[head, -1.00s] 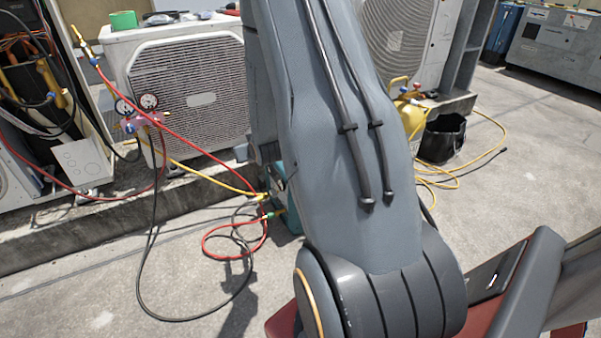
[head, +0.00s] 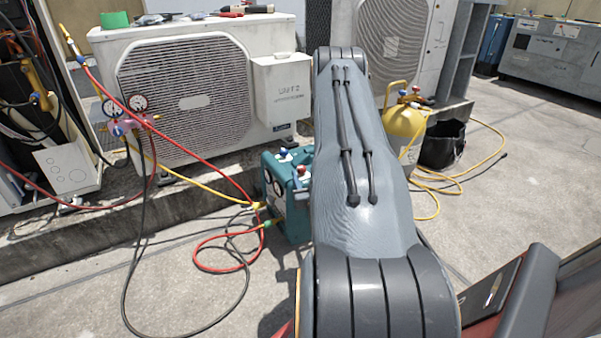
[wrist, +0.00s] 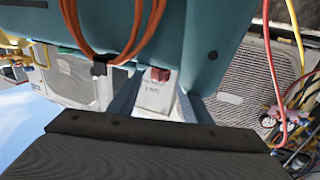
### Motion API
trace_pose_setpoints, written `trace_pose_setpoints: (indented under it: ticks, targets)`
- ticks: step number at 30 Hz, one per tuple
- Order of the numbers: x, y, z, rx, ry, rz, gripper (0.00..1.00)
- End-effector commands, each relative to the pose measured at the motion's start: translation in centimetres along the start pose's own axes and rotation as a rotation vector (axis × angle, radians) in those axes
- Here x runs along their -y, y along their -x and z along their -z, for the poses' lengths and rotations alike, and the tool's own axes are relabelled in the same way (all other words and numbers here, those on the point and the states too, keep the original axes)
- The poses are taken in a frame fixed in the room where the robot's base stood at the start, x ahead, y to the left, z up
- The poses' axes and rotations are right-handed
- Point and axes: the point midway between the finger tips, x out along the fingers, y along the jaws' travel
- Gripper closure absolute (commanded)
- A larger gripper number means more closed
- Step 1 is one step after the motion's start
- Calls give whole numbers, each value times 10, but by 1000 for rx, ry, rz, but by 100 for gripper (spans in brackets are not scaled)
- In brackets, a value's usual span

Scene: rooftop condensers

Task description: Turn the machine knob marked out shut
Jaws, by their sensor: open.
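The teal machine (head: 292,225) stands on the ground in front of the condenser, partly hidden by my arm. A red knob (head: 301,170) and a blue knob (head: 283,153) show on its top; no mark on them is readable. In the wrist view the teal body (wrist: 210,40) fills the top, close by. A small red piece (wrist: 160,74), perhaps a knob, shows at its edge, a little beyond my gripper (wrist: 150,130). In the head view my arm hides the gripper.
Red and yellow hoses run from the gauge manifold (head: 130,115) to the machine. A red-orange hose loop (wrist: 105,50) hangs close in the wrist view. A yellow cylinder (head: 403,125) and black bucket (head: 441,142) stand to the right. The front-left ground is partly clear.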

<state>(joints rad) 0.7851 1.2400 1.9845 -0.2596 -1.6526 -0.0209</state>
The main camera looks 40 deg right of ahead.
Motion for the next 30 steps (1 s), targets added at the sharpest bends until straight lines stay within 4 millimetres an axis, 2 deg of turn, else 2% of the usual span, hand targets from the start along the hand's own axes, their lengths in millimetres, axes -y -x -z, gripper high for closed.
trace_pose_setpoints:
  ticks: [3,9,20,27,30]
  targets:
    - [1,-20,-2,-2,1,2,56]
    - [1,-40,-1,0,0,1,56]
    - [1,-45,0,1,0,0,56]
    - [1,-45,0,2,0,0,96]
    - [1,-45,0,2,0,-1,97]
